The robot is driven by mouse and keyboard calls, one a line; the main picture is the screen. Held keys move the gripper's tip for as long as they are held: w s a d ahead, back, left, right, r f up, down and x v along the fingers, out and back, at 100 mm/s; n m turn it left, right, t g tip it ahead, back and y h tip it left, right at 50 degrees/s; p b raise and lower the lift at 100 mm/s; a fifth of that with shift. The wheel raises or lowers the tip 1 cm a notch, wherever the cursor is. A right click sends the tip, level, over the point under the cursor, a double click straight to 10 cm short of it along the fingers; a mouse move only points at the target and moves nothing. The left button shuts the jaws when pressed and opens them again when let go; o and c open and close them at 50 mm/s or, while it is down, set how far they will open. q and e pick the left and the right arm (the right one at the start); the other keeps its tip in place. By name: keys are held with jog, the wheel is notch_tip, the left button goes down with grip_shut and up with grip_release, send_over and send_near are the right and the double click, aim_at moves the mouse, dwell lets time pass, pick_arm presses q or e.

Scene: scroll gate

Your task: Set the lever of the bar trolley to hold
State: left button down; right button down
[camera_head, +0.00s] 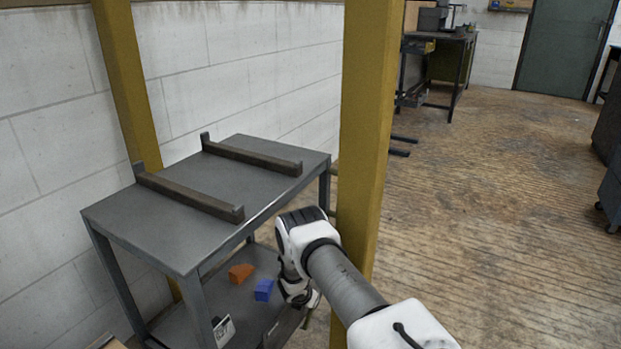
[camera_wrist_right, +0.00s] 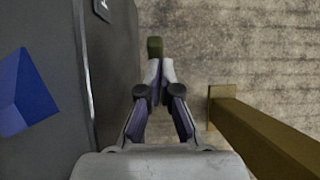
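The grey trolley (camera_head: 222,186) stands against the wall, with two dark bars (camera_head: 187,194) across its top. A small olive piece (camera_wrist_right: 155,46), which looks like the lever's end, shows at the trolley's side, low down. In the head view a thin olive stick (camera_head: 306,319) hangs below my right gripper (camera_head: 303,297). In the right wrist view my right gripper (camera_wrist_right: 161,72) has its fingertips drawn close together, and the olive piece sticks out just past them. It looks shut on it; the contact is partly hidden. The lever's pivot and setting do not show. My left gripper is not in view.
An orange block (camera_head: 241,272) and a blue block (camera_head: 264,290) lie on the lower shelf. A yellow post (camera_head: 368,130) stands close to my right arm, and another yellow post (camera_head: 128,80) stands behind the trolley. The floor (camera_head: 490,230) to the right is clear.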

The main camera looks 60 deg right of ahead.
jog(key=shift+d+r, duration=0.15)
jog(key=shift+d, duration=0.45)
jog(key=a+v, duration=0.1)
jog(key=v, duration=0.6)
jog(key=shift+a, duration=0.2)
